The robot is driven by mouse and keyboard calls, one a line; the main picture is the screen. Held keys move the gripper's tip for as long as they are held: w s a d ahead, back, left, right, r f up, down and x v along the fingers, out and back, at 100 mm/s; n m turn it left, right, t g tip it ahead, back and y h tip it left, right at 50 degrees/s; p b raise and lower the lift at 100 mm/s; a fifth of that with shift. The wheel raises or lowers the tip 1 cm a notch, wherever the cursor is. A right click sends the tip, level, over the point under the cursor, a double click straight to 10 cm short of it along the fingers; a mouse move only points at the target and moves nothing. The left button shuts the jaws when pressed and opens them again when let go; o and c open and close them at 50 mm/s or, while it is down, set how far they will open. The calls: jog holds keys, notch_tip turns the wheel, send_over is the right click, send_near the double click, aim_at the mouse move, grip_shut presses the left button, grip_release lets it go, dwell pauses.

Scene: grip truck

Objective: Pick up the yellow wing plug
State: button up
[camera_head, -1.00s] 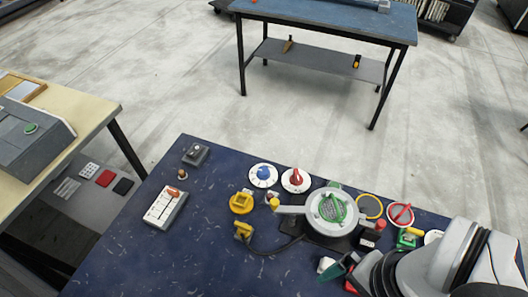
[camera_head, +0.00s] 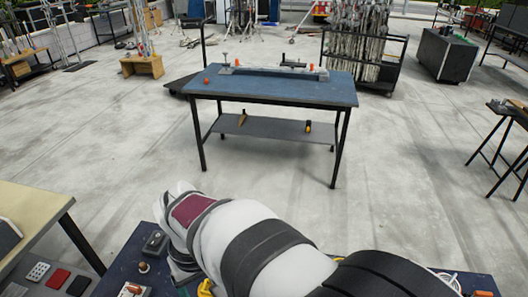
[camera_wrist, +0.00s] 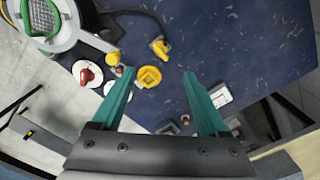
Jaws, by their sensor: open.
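A round yellow piece with a raised middle (camera_wrist: 149,76), which looks like the yellow wing plug, lies on the dark blue tabletop (camera_wrist: 235,40) in the wrist view. My gripper (camera_wrist: 159,75) is open and empty. In that view its two green fingers point towards the table, with the round yellow piece between their tips, nearer the left one. The gap in height is hard to judge. A smaller yellow piece on a black cable (camera_wrist: 158,48) lies just beyond it. In the head view my arm hides most of the table and the gripper.
A red knob on a white dial (camera_wrist: 87,73) and a yellow knob (camera_wrist: 112,57) lie to the left. A white switch panel (camera_wrist: 220,95) lies by the right finger. The tabletop at upper right is clear.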

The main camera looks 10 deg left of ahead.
jog(key=f, duration=1.5)
jog(key=shift+w+a+f, duration=0.15)
jog(key=shift+a+f, duration=0.1)
jog(key=shift+f, duration=0.1)
grip_shut()
